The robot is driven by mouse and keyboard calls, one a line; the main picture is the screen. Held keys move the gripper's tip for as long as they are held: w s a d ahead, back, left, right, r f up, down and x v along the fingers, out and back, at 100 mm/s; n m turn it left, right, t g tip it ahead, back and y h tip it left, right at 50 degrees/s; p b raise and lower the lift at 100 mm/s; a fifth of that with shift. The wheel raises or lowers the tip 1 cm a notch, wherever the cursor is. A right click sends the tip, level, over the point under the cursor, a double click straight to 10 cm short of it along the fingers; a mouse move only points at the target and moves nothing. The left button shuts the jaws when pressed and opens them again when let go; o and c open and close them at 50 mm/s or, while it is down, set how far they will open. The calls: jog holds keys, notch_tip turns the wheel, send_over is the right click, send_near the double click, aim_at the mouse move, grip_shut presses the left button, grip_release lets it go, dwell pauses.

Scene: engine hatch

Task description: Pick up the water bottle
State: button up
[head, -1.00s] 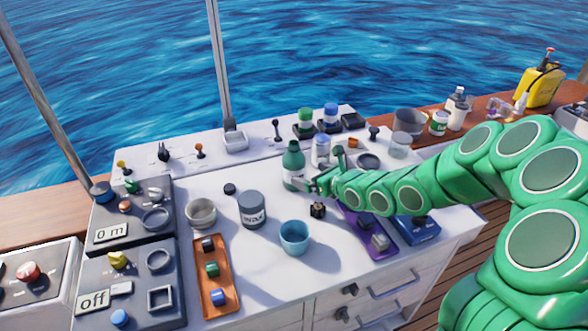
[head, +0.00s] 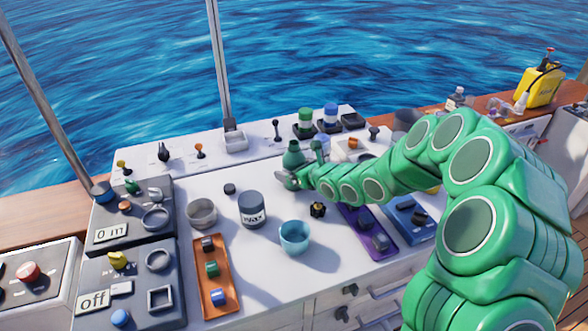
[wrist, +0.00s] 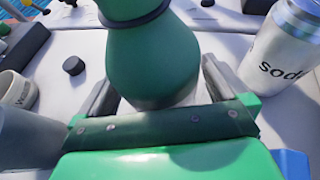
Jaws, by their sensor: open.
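The water bottle looks like a dark green bottle with a narrower neck. In the head view the bottle (head: 293,153) stands upright on the white counter. My gripper (head: 302,168) is right at it, coming from the right, and hides its lower part. In the wrist view the bottle's body (wrist: 152,58) is between the two open fingers of my gripper (wrist: 160,88). A gap shows beside the right finger; whether the left finger touches the bottle I cannot tell. The bottle's top is cut off in the wrist view.
A silver soda can (wrist: 284,48) stands close to the right finger. A grey jar (head: 252,210), a metal cup (head: 201,213) and a blue cup (head: 295,237) stand on the counter.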

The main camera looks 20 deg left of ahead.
jog(key=c, duration=1.2)
jog(key=shift+r, duration=0.15)
